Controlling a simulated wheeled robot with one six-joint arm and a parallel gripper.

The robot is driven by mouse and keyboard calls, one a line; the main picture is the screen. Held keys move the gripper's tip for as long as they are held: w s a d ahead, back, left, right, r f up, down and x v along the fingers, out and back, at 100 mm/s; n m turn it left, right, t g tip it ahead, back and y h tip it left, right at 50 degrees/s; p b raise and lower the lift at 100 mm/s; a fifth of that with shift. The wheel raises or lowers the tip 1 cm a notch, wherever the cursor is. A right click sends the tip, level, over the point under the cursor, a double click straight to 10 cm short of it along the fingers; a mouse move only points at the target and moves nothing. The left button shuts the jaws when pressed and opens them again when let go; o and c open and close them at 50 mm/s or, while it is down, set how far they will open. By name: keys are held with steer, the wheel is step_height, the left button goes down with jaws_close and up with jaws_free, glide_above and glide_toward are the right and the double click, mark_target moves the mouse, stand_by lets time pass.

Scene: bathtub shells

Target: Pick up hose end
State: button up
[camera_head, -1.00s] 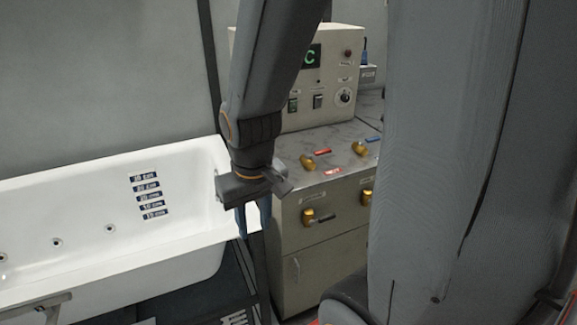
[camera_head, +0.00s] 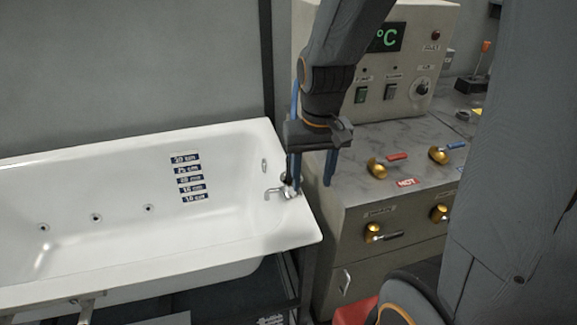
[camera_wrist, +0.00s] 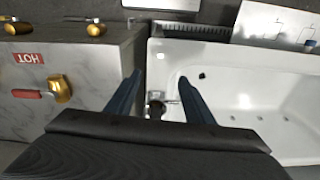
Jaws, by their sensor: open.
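My gripper (camera_head: 311,172) is open, its two blue fingers pointing down over the right end of the white bathtub (camera_head: 285,236). A metal tap fitting (camera_head: 283,191) sits on the tub rim just below and behind the left finger. In the wrist view, my gripper (camera_wrist: 159,80) has nothing held between its fingers, and the fitting (camera_wrist: 155,97) shows in the gap near the tub's edge. I cannot make out a separate hose end in either view; whether the fitting belongs to it I cannot tell.
A grey cabinet (camera_head: 365,285) with brass valves (camera_head: 377,168) stands close on the right, with a control box (camera_head: 345,110) on its marbled top. The tub inside is empty, with several jets and depth labels (camera_head: 187,178). A grey wall stands behind.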

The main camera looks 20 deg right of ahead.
mark_target(291, 179)
steer(key=w+m+b, duration=0.1)
steer(key=w, duration=0.4)
steer(key=w+f+m+g+b, duration=0.1)
steer(key=w, duration=0.5)
steer(key=w+m+g+b, duration=0.1)
steer(key=w, duration=0.4)
steer(key=shift+w+d+f+m+y, duration=0.2)
steer(key=shift+w+f+m+y, duration=0.1)
steer(key=shift+w+f, duration=0.2)
steer(key=shift+w, duration=0.05)
steer(key=shift+s+a+f+p, duration=0.15)
steer(key=shift+f+p, duration=0.3)
steer(key=shift+f, duration=0.75)
steer(key=shift+s+f+p, duration=0.15)
steer(key=shift+f+p, duration=0.3)
steer(key=shift+f, duration=0.8)
steer(key=shift+s+a+f+p, duration=0.15)
steer(key=shift+f+p, duration=0.3)
steer(key=shift+f, duration=0.75)
jaws_close()
